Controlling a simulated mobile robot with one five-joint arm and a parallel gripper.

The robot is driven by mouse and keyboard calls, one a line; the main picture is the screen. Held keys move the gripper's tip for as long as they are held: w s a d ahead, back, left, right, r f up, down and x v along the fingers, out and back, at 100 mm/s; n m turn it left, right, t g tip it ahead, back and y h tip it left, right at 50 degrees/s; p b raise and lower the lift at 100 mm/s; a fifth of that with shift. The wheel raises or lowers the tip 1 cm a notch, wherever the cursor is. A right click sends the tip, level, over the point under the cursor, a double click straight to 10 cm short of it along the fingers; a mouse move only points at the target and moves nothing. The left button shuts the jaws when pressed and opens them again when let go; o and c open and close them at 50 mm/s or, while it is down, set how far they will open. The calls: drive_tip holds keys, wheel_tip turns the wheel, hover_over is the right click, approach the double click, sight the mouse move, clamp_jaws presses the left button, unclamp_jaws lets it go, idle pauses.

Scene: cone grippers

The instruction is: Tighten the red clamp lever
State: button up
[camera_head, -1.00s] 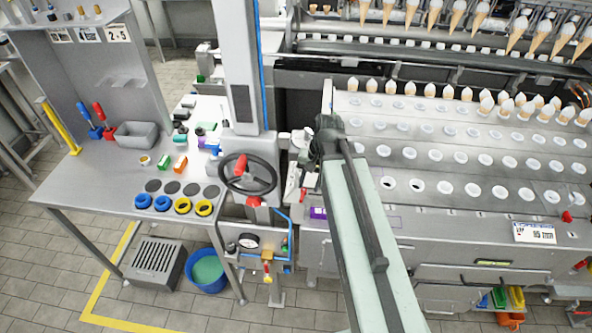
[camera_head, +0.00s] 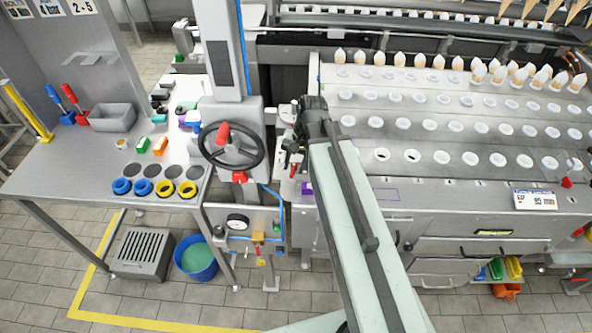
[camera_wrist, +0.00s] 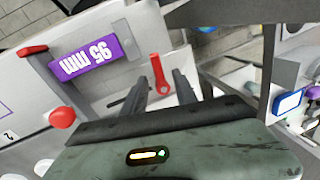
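A red lever (camera_wrist: 160,75) with a round pivot end shows in the wrist view, beyond my fingers and in line with the gap between them. My gripper (camera_wrist: 162,79) has two dark fingers held apart with nothing visibly gripped; whether they touch the lever I cannot tell. In the head view a small red part (camera_head: 293,168) shows left of my arm, by the machine's left end; it may be this lever. There my fingers are hard to make out. Another red part (camera_head: 239,177) sits just under the handwheel (camera_head: 231,146).
A blue-framed label (camera_wrist: 288,102) is at right. The handwheel's column and side table (camera_head: 60,178) stand left; the perforated machine deck (camera_head: 430,125) is right.

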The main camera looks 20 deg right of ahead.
drive_tip(key=shift+r, duration=0.1)
clamp_jaws()
drive_tip(key=shift+d, duration=0.25)
drive_tip(key=shift+a, duration=0.2)
